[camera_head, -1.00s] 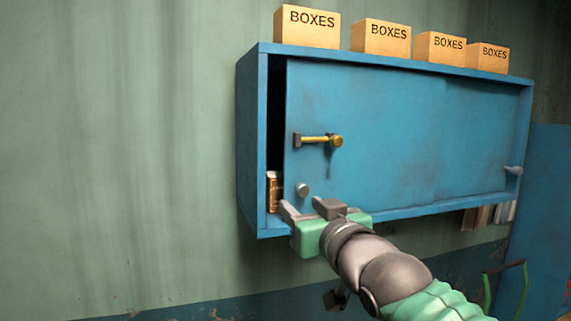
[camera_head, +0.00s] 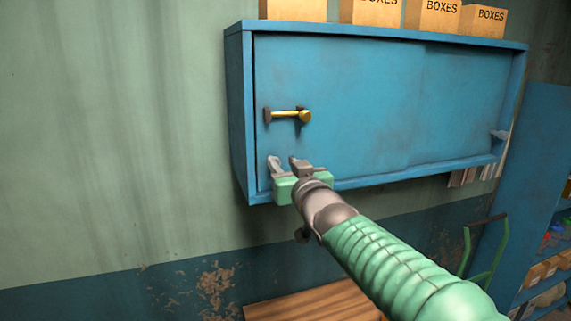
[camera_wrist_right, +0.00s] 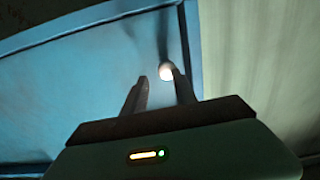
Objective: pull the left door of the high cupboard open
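The blue high cupboard (camera_head: 238,110) hangs on the wall in the head view. Its left door (camera_head: 350,90) covers the left side, with no wide gap at its left edge. A yellow latch bar (camera_head: 288,115) is on this door. My right gripper (camera_head: 285,163) is at the door's lower left corner, below the latch. In the right wrist view, its two fingers (camera_wrist_right: 158,82) are apart. A pale round knob (camera_wrist_right: 166,72) shows at the tip of the right-hand finger; I cannot tell whether they touch. In the head view the fingers largely hide the knob. My left gripper is not in view.
Several cardboard boxes (camera_head: 433,15) stand on the cupboard's top. A grey knob (camera_head: 499,134) is at its right end. Below are a wooden surface (camera_head: 310,303) and a green handle frame (camera_head: 487,255). A blue shelf unit (camera_head: 540,180) stands at right. The wall to the left is clear.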

